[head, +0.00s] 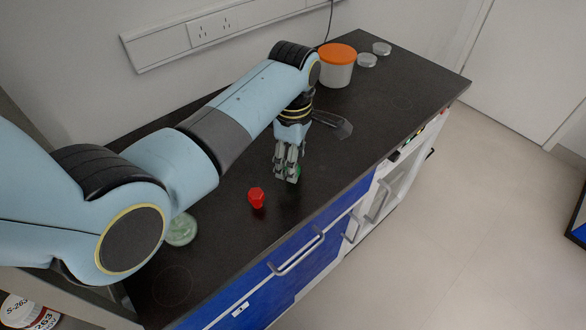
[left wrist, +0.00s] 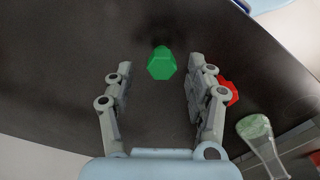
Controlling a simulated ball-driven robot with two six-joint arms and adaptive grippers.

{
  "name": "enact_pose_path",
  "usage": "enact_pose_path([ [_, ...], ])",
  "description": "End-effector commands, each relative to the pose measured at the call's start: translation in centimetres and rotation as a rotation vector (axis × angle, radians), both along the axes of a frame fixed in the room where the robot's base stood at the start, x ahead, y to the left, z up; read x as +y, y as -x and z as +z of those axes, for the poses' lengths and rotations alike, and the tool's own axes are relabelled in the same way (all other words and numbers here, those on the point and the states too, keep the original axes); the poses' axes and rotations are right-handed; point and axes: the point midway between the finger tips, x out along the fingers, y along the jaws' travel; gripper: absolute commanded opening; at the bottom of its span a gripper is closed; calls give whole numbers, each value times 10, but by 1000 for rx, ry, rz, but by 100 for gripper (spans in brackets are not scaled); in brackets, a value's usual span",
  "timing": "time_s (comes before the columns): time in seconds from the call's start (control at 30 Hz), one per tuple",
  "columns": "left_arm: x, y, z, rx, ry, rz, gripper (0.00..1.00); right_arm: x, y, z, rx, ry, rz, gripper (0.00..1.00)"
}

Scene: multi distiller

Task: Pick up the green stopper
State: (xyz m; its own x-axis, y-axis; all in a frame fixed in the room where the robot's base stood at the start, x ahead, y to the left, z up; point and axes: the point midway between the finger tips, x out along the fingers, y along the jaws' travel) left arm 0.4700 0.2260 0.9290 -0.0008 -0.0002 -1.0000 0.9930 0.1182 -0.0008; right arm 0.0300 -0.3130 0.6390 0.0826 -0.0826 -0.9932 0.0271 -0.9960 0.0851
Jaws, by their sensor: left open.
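The green stopper (left wrist: 161,64) shows whole in the left wrist view, with a six-sided top, standing on the dark bench between the tips of my left gripper (left wrist: 159,80). There are gaps to both fingers. In the head view my left gripper (head: 287,170) points down at the bench, and only slivers of green show among its fingers, so the stopper is mostly hidden there. The left gripper is open and holds nothing. My right gripper is in neither view.
A glass vessel with green contents (head: 182,229) is partly behind my arm. A clear glass piece (head: 332,123) lies behind the gripper. An orange-lidded tub (head: 337,66) and two discs (head: 367,60) stand at the far end.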

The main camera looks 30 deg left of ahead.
Motion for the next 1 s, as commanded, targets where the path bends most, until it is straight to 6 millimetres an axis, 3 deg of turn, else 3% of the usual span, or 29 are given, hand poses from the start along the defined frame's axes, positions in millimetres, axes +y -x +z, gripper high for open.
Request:
enact_pose_path([
  [0.1, -1, 1, -19, 4, 0, 0, 55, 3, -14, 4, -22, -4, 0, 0],
  [0.23, -1, 1, -36, 2, 0, 0, 55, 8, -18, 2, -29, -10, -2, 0],
  [0.5, -1, 1, -39, 0, 0, 0, 55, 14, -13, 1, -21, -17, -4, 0],
  [0.83, -1, 1, -39, 1, 0, 0, 14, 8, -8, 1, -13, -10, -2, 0],
  [1.0, -1, 1, -39, 1, 0, 0, 12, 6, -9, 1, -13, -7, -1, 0],
])
